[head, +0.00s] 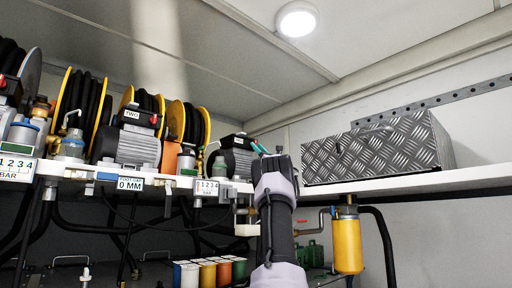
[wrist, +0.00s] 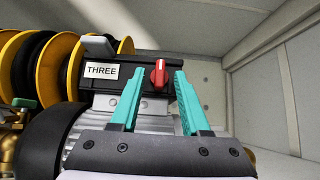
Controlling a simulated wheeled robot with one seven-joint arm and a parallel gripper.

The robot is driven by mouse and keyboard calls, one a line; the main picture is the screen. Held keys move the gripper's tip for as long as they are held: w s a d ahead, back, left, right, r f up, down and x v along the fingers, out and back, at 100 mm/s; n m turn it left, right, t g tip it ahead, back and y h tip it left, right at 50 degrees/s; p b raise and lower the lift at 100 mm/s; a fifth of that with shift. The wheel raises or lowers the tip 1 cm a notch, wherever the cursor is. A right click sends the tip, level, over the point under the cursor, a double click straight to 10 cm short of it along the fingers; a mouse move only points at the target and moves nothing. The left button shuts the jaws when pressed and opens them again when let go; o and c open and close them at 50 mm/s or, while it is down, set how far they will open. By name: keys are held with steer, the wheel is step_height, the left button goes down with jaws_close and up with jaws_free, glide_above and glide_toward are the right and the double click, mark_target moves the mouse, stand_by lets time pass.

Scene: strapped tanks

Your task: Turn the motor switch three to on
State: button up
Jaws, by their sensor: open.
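The motor switch three is a red knob (wrist: 158,76) on a black box with a white label reading THREE (wrist: 101,71), on top of a grey motor. In the wrist view the knob stands roughly upright, slightly tilted, between and beyond my fingertips. My gripper (wrist: 153,85) has two teal fingers spread apart with nothing held between them. In the head view my gripper (head: 260,148) is beside the rightmost motor (head: 236,158), and the red knob is not clearly visible there. Whether the fingers touch the knob cannot be told.
Another motor labelled TWO (head: 131,115) and several yellow hose reels (head: 66,95) stand on the shelf at left. A metal checker-plate box (head: 375,148) sits on the right shelf. A yellow cylinder (head: 347,243) hangs below it. The wall right of the motor is clear.

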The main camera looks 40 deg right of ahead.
steer(key=shift+w+a+r+h, duration=0.1)
steer(key=shift+w+r+h, duration=0.2)
steer(key=shift+w+r, duration=0.35)
jaws_close()
steer(key=shift+m+h, duration=0.4)
steer(key=shift+m, duration=0.2)
steer(key=shift+s+a+r+m+g+h, duration=0.1)
steer(key=shift+m+g+h, duration=2.05)
steer(key=shift+m, duration=2.15)
steer(key=shift+w+a+r+m+g+h, duration=0.15)
steer(key=shift+m+g+h, duration=2.05)
steer(key=shift+m, duration=2.1)
steer(key=shift+s+a+r+m+g+h, duration=0.15)
steer(key=shift+m+g+h, duration=2)
steer(key=shift+m, duration=2.15)
steer(key=shift+f, duration=0.1)
